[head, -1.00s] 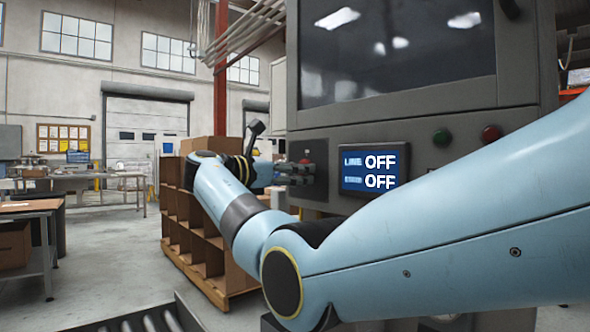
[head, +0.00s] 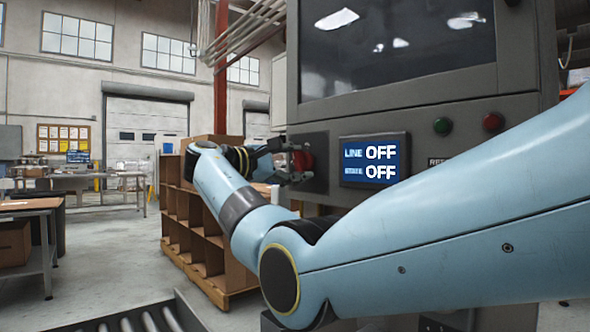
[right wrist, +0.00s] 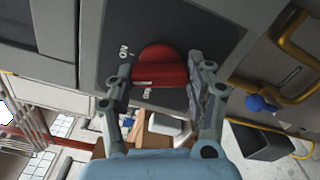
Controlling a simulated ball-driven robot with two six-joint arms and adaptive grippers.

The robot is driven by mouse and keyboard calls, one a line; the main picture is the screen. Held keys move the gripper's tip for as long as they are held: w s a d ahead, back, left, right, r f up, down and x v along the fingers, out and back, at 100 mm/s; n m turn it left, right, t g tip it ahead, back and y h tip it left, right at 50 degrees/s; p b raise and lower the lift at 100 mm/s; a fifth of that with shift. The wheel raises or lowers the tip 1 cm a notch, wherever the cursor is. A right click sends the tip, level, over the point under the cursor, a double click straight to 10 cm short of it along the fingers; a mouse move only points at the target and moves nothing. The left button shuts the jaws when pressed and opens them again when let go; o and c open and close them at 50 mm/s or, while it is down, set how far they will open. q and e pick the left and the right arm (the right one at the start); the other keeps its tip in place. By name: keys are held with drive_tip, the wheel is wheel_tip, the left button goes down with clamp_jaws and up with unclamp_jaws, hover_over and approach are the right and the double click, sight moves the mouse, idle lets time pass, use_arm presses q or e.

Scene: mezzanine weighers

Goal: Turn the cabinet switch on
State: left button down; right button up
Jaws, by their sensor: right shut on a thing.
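The cabinet switch is a red rotary handle (right wrist: 160,72) on a dark plate with the marking ON beside it in the right wrist view. In the head view, the switch (head: 307,158) is partly hidden by my fingers, left of the display. My right gripper (head: 300,161) is at the switch. In the right wrist view, the fingers of my right gripper (right wrist: 165,80) are on both sides of the red handle, shut on it. The display (head: 374,162) on the cabinet (head: 420,105) reads LINE OFF, with a second OFF below. My left gripper is not in view.
A yellow handle (right wrist: 290,60) stands out in the right wrist view. A wooden shelf unit (head: 205,245) stands behind my arm. A roller conveyor (head: 150,318) lies at the lower left.

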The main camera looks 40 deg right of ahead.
drive_tip(key=shift+f+m+b, duration=0.25)
drive_tip(key=shift+m+b, duration=0.15)
drive_tip(key=shift+m, duration=0.5)
drive_tip(key=shift+m+b, duration=0.3)
drive_tip(key=shift+m, duration=0.3)
drive_tip(key=shift+r+m+b, duration=0.1)
drive_tip(key=shift+m+b, duration=0.2)
drive_tip(key=shift+m, duration=0.4)
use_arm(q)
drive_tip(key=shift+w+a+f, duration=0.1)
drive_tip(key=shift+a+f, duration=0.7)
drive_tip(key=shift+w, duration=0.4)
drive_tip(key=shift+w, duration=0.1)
use_arm(e)
drive_tip(key=o, duration=1.2)
drive_tip(key=shift+r, duration=0.1)
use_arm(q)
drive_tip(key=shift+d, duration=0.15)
